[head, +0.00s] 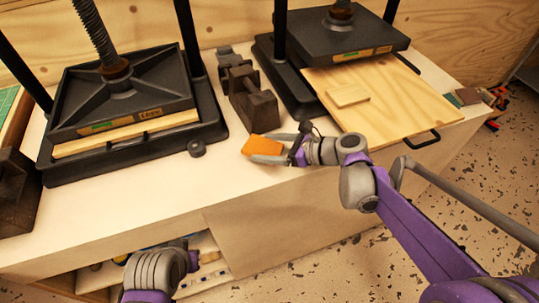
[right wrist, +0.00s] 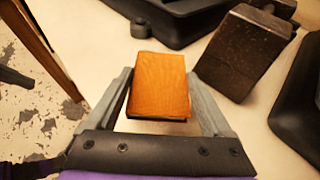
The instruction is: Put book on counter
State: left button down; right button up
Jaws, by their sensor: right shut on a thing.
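A small orange book (head: 262,145) is between the fingers of my right gripper (head: 256,148), over the front part of the pale counter (head: 222,172). In the right wrist view the orange cover of the book (right wrist: 158,88) faces the camera, with a grey finger along each side and a dark edge below. My right gripper (right wrist: 158,78) is shut on the book. I cannot tell whether the book touches the counter or is just above it. Part of my left arm shows at the bottom left of the head view, but its gripper does not show.
A black press (head: 125,115) stands on the counter at left, another press (head: 340,38) at the back. A dark metal block (head: 253,108) lies between them. A wooden board (head: 385,95) with a black handle is right of my gripper. The counter's front edge is close.

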jog(key=shift+f, duration=2.05)
jog(key=shift+f+b, duration=0.1)
jog(key=shift+b, duration=0.25)
jog(key=o, duration=1.2)
